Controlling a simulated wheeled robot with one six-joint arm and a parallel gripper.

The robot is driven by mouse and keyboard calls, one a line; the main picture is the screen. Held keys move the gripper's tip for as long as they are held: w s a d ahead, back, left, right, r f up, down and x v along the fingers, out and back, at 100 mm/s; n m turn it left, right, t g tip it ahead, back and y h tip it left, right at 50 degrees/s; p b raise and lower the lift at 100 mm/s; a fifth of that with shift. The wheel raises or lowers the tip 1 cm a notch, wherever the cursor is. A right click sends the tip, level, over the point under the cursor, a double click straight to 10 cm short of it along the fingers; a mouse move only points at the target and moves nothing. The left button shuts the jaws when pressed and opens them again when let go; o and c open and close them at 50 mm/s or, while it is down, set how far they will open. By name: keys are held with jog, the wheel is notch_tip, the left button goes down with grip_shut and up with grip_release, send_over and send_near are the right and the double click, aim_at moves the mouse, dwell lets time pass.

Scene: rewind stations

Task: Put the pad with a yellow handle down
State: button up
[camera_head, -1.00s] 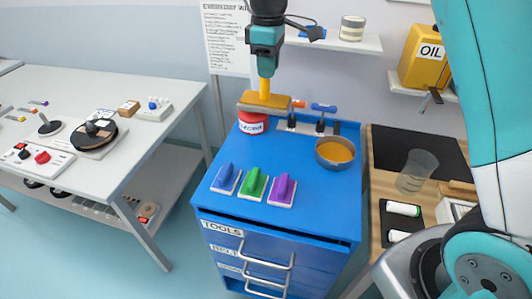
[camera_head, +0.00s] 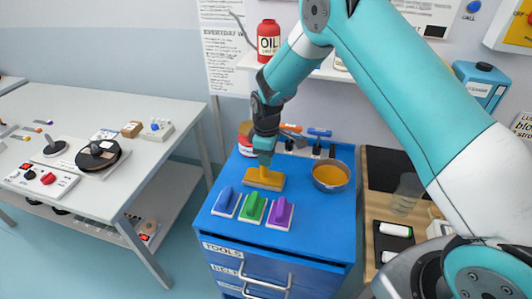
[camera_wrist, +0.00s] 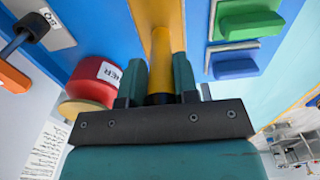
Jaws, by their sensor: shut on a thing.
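The pad with a yellow handle (camera_head: 263,179) is at the blue cabinet top, just behind the row of other pads. Its base looks level, and I cannot tell whether it touches the top. My gripper (camera_head: 264,156) is above it, pointing down and shut on the yellow handle. In the wrist view, the two fingers (camera_wrist: 160,82) hold the yellow handle (camera_wrist: 161,48) between them. The blue pad (camera_head: 227,201), green pad (camera_head: 253,207) and purple pad (camera_head: 280,212) stand in front on the blue cabinet top (camera_head: 320,225).
A metal bowl (camera_head: 331,175) with orange contents stands right of the held pad. A red tin (camera_wrist: 92,81) is close behind my gripper. Tools with orange (camera_head: 291,128) and blue (camera_head: 320,132) handles stand at the back. The cabinet's front right top is clear.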

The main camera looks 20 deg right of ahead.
jog(key=shift+f, duration=0.1)
jog(key=shift+f, duration=0.1)
jog(key=o, duration=0.9)
